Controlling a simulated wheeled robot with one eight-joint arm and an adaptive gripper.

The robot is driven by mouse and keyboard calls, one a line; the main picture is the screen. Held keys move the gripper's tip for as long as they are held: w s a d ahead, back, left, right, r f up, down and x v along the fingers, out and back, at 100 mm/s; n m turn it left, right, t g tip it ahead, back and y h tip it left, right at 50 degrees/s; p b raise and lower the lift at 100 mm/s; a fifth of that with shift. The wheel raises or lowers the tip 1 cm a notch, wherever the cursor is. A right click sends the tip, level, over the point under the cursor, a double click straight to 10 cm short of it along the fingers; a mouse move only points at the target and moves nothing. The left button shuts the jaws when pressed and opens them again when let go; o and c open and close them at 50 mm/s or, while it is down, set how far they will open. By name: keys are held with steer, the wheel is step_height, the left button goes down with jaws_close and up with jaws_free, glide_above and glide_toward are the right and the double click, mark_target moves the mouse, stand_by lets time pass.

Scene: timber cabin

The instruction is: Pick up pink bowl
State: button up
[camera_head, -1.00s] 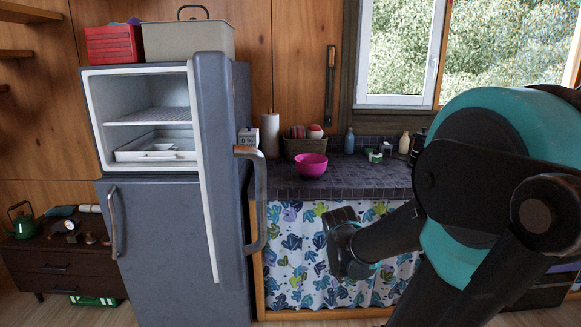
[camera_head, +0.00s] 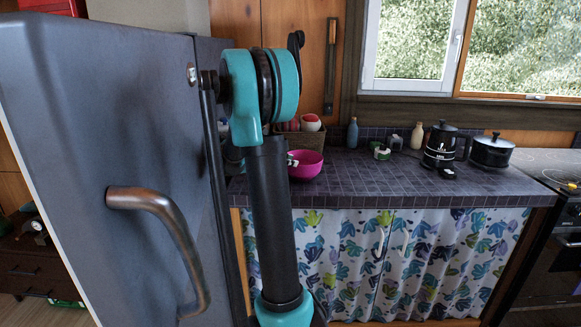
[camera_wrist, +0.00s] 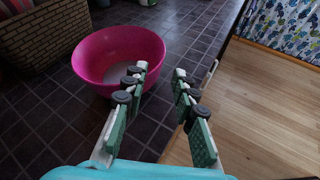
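The pink bowl (camera_head: 305,165) stands upright on the dark tiled counter (camera_head: 400,180), near its left end in the head view. It also shows in the wrist view (camera_wrist: 118,50), just beyond and to the left of my fingertips. My gripper (camera_wrist: 165,78) is open and empty, its two fingers apart. The left finger overlaps the bowl's near right side in the picture; I cannot tell whether it touches. The right finger is over the counter's edge. In the head view my arm hides part of the bowl's left side, and the gripper is mostly hidden behind my arm.
The open fridge door (camera_head: 110,150) stands close on the left of my arm. A wicker basket (camera_wrist: 45,40) sits beside the bowl. A black kettle (camera_head: 440,145) and a pot (camera_head: 490,150) stand further right.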

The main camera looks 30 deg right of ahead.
mark_target(312, 165)
steer(key=x, duration=1.1)
steer(key=shift+d+f, duration=0.1)
steer(key=shift+d, duration=0.1)
steer(key=shift+s, duration=0.1)
jaws_close()
